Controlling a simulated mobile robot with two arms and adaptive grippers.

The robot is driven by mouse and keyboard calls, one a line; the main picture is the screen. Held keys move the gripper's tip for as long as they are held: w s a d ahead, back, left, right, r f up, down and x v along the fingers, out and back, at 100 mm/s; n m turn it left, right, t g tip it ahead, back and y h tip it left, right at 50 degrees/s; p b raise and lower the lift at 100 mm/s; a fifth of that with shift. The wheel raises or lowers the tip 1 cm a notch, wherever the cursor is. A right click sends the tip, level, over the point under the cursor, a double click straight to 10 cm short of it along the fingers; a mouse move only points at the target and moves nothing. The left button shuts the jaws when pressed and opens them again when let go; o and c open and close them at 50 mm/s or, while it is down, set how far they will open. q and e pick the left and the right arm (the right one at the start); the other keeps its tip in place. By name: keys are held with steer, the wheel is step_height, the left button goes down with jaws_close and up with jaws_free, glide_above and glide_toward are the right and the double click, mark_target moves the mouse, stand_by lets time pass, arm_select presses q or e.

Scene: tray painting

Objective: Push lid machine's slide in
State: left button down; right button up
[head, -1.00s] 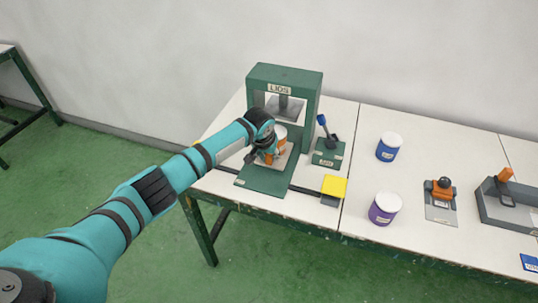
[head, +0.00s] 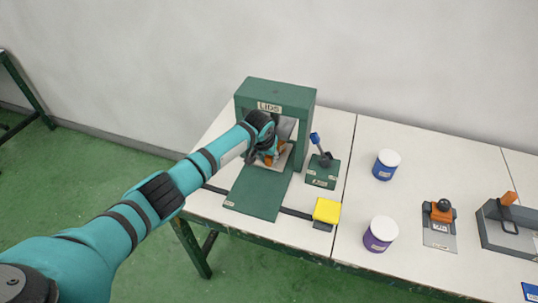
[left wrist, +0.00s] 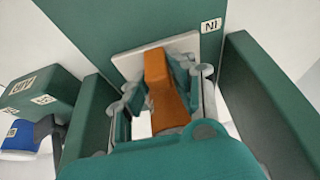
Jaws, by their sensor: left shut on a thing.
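The green lid machine (head: 275,92), marked LIDS, stands at the back of the left table. Its slide is a pale plate (head: 287,160) with an orange handle (left wrist: 163,90). The plate lies on the green base board (head: 257,192), at the mouth of the frame. In the left wrist view the plate (left wrist: 130,64) is between the green side posts, near an IN label (left wrist: 211,25). My left gripper (head: 268,154) is shut on the orange handle, with a finger on each side. My arm hides part of the frame's opening. My right gripper is not in view.
A green lever box (head: 322,170) with a blue knob stands right of the machine. A yellow pad (head: 327,210) lies at the front edge. A blue pot (head: 386,165) and a purple pot (head: 380,234) stand farther right. The front of the base board is bare.

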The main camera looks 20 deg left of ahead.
arm_select(q)
steer(key=c, duration=1.1)
jaws_free()
steer(key=shift+r, duration=0.2)
steer(key=shift+s+r, duration=0.25)
steer(key=shift+r, duration=0.25)
steer(key=v, duration=1.1)
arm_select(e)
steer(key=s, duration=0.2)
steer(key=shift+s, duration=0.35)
arm_select(q)
steer(key=shift+s+f, duration=0.1)
steer(key=shift+f, duration=0.05)
